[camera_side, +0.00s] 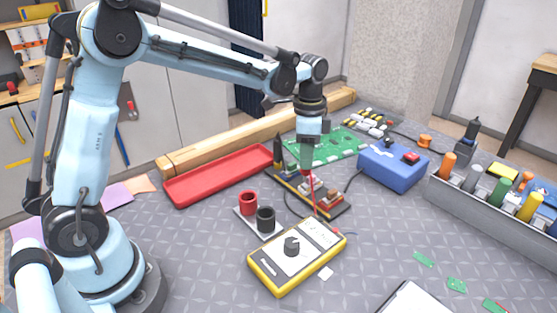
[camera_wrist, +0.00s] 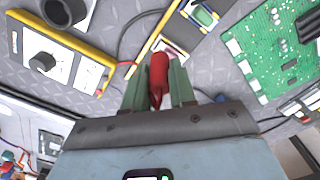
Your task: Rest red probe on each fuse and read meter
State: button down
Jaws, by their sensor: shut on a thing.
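My gripper (camera_side: 307,150) is shut on the red probe (camera_side: 309,182), which points down over the fuse board (camera_side: 338,208) in the side view. The probe (camera_wrist: 158,77) also shows between the green fingers in the wrist view. I cannot tell whether its tip touches a fuse. The fuses (camera_side: 308,184) sit on the dark board, partly hidden by the probe and gripper. The yellow meter (camera_side: 283,262) lies in front of the board, with a dark dial; its reading is too small to make out. The meter also shows in the wrist view (camera_wrist: 70,55).
A red and a black cup (camera_side: 265,220) stand left of the meter on a small plate. A red tray (camera_side: 220,175) lies behind. A green circuit board (camera_side: 330,146) and a blue box (camera_side: 393,168) lie behind and right. A grey tool rack (camera_side: 480,206) stands at right.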

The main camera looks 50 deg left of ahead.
jog(key=shift+f, duration=0.7)
dwell(0.6)
dwell(0.6)
jog(key=shift+r, duration=3.05)
jog(key=a, duration=0.7)
jog(key=shift+r, duration=0.45)
jog(key=shift+f, duration=0.15)
jog(key=shift+f, duration=2.65)
jog(key=shift+f, duration=0.7)
